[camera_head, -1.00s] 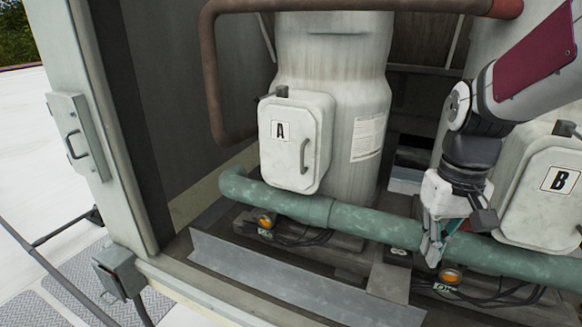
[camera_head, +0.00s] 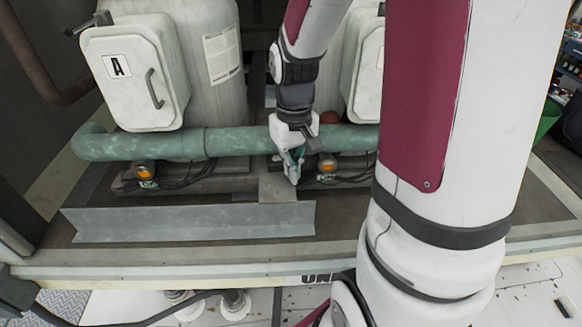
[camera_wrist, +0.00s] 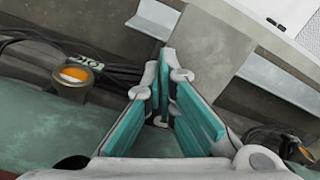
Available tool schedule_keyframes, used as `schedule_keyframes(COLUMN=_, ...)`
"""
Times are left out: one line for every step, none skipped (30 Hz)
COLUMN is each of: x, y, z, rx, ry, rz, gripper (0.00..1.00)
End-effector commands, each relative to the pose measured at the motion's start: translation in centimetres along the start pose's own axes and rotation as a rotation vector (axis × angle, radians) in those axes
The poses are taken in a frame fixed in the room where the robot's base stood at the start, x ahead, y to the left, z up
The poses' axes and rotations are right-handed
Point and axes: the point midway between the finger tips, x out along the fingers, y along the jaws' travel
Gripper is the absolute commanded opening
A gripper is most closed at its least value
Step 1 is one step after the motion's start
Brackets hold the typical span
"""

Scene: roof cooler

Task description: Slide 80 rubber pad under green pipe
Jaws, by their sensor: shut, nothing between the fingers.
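The green pipe (camera_head: 232,141) runs level in front of the tanks, and a blurred green stretch (camera_wrist: 62,130) fills the lower left of the wrist view. My gripper (camera_head: 293,181) points down just in front of the pipe, above a grey block (camera_head: 282,188). In the wrist view my gripper's teal-padded fingers (camera_wrist: 172,72) come together at the tips with nothing seen held. I cannot make out the 80 rubber pad; a small dark spot behind the fingers in the wrist view is too small to identify.
An angled metal strip (camera_head: 190,223) lies along the front. Orange-lamp units with cables stand below the pipe, one on the left (camera_head: 145,172) and one on the right (camera_head: 327,164). Cover A (camera_head: 135,80) overhangs the pipe at left.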

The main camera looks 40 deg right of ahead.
Motion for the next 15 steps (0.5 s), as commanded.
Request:
schedule_keyframes(x=0.0, y=0.0, z=-0.1, rx=0.0, ry=0.0, rz=0.0, gripper=0.0)
schedule_keyframes(x=0.0, y=0.0, z=-0.1, rx=0.0, ry=0.0, rz=0.0, gripper=0.0)
schedule_keyframes(x=0.0, y=0.0, z=-0.2, rx=0.0, ry=0.0, rz=0.0, gripper=0.0)
schedule_keyframes(x=0.0, y=0.0, z=-0.2, rx=0.0, ry=0.0, rz=0.0, gripper=0.0)
schedule_keyframes(x=0.0, y=0.0, z=-0.2, rx=0.0, ry=0.0, rz=0.0, gripper=0.0)
schedule_keyframes(x=0.0, y=0.0, z=-0.1, rx=0.0, ry=0.0, rz=0.0, gripper=0.0)
schedule_keyframes(x=0.0, y=0.0, z=-0.1, rx=0.0, ry=0.0, rz=0.0, gripper=0.0)
schedule_keyframes(x=0.0, y=0.0, z=-0.1, rx=0.0, ry=0.0, rz=0.0, gripper=0.0)
schedule_keyframes(x=0.0, y=0.0, z=-0.1, rx=0.0, ry=0.0, rz=0.0, gripper=0.0)
schedule_keyframes(x=0.0, y=0.0, z=-0.2, rx=-0.001, ry=0.0, rz=0.0, gripper=0.0)
schedule_keyframes(x=0.0, y=0.0, z=-0.3, rx=-0.001, ry=0.0, rz=0.0, gripper=0.0)
schedule_keyframes(x=0.0, y=0.0, z=-0.6, rx=-0.001, ry=0.0, rz=0.0, gripper=0.0)
schedule_keyframes(x=0.0, y=0.0, z=-0.9, rx=-0.001, ry=0.0, rz=0.0, gripper=0.0)
schedule_keyframes(x=0.0, y=0.0, z=-1.2, rx=-0.001, ry=0.0, rz=0.0, gripper=0.0)
schedule_keyframes(x=0.0, y=0.0, z=-1.7, rx=-0.001, ry=0.0, rz=0.0, gripper=0.0)
